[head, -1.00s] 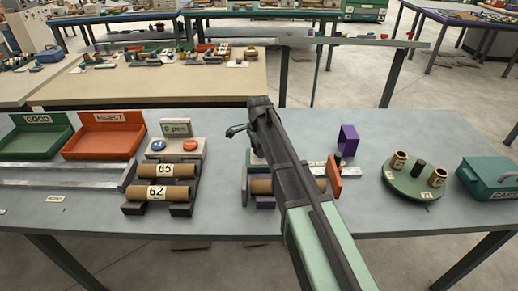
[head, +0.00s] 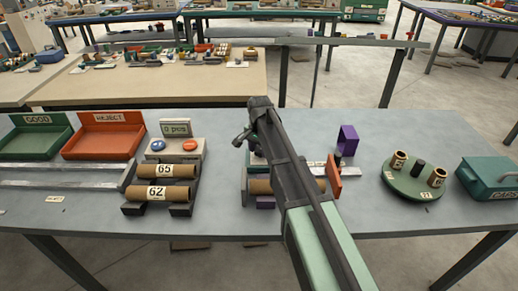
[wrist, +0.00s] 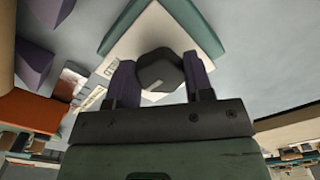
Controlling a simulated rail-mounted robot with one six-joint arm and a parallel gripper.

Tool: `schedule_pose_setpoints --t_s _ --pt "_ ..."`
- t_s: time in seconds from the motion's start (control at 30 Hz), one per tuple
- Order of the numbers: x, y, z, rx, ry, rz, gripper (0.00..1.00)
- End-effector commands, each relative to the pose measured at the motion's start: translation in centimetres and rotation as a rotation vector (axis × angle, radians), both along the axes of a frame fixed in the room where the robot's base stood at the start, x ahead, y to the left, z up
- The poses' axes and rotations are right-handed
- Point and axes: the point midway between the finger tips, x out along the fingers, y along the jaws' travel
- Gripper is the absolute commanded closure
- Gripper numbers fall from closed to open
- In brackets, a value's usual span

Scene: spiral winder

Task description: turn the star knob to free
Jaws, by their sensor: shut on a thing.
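The star knob (wrist: 160,66) is dark grey, with a pale mark on its near side. It sits on a white plate (wrist: 140,42) with a green edge, and lettering on the plate is too skewed to read surely. In the wrist view the two dark fingers of my gripper (wrist: 161,84) stand on either side of the knob, shut on it. In the head view my gripper (head: 240,137) is at the winder's back left, and my arm hides the knob and much of the winder.
A purple block (head: 347,140) and an orange plate (head: 334,178) stand right of my arm. A brown tube (head: 260,186) lies at the winder's front. A round green stand (head: 407,187) with tubes is further right. A counter box (head: 176,148) and tube rack stand left.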

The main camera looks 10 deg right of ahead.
Motion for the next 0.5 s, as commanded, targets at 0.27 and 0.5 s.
schedule_pose_setpoints --t_s 0.27,0.5 --pt "-0.15 -0.14 -0.02 0.000 0.000 0.259 0.76" --pt "-0.21 -0.28 -0.02 0.000 0.000 0.488 0.76"
